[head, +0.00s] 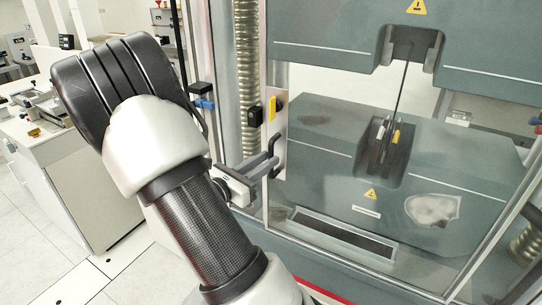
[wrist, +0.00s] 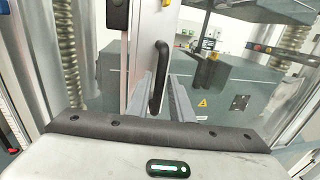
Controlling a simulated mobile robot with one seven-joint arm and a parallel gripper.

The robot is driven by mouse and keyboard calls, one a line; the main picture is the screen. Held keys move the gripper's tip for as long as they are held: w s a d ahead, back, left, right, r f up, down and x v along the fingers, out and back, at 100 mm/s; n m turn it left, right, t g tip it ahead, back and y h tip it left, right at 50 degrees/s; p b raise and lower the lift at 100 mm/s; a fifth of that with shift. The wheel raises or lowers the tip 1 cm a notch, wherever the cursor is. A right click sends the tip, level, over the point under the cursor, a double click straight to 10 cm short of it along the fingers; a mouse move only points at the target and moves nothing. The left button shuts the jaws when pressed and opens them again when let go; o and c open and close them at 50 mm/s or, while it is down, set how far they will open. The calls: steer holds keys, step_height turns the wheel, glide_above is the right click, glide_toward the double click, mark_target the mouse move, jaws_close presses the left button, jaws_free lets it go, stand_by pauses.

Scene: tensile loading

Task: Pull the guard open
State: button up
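The guard (head: 281,104) is a clear panel in a metal frame across the front of the grey testing machine; it appears closed. Its black bar handle (head: 273,144) is upright on the metal strip at the guard's left side. The handle also shows in the wrist view (wrist: 160,78), near the middle. My gripper (head: 268,165) is at the handle, coming from the left and front. In the wrist view its two grey fingers (wrist: 161,90) are apart, with the handle between them. A gap shows beside the handle; whether either finger touches it I cannot tell.
Behind the guard, a thin specimen (head: 402,88) stands between the upper and lower machine blocks. A black and yellow latch-like part (head: 271,109) sits above the handle. A white bench (head: 75,165) with equipment stands at the left. Floor shows between bench and machine.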

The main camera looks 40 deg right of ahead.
steer(key=shift+w+d, duration=0.15)
steer(key=shift+d, duration=0.55)
steer(key=shift+w+d, duration=0.1)
steer(key=shift+d, duration=0.55)
jaws_close()
